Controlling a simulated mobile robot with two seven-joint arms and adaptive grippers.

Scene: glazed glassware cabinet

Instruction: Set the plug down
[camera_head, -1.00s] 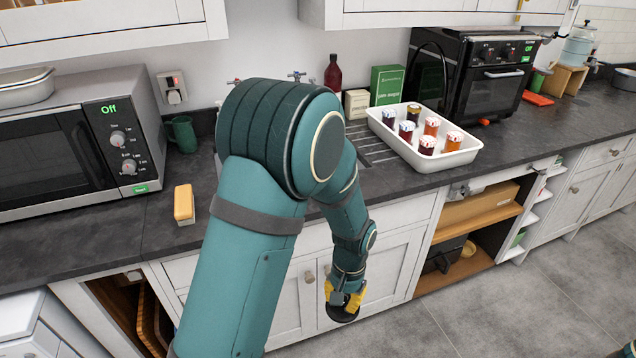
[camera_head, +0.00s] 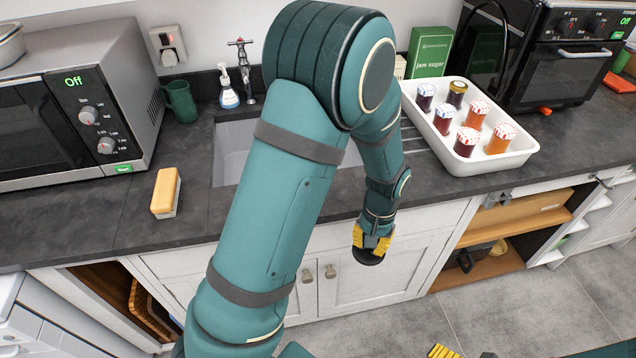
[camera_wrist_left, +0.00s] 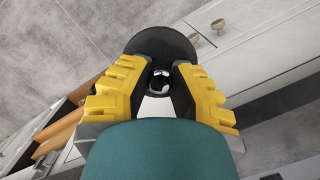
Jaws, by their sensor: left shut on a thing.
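The plug is a black round disc (camera_wrist_left: 166,42) with a shiny metal knob in the left wrist view. My left gripper (camera_wrist_left: 161,78) is shut on it, its yellow fingers on both sides of the knob. In the head view, the left gripper (camera_head: 372,240) hangs in front of the white cupboard doors, below the worktop edge, with the dark plug (camera_head: 368,258) under its fingers. The plug is in the air, clear of any surface. Yellow parts of my right gripper (camera_head: 441,351) show at the bottom edge; its fingertips are not clear.
The sink (camera_head: 229,150) is partly hidden behind my left arm. A white tray (camera_head: 464,163) of several jars stands right of it. A butter-like block (camera_head: 165,192), green mug (camera_head: 181,101) and microwave (camera_head: 75,115) are left. Dark worktop (camera_head: 100,222) is bare at front left.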

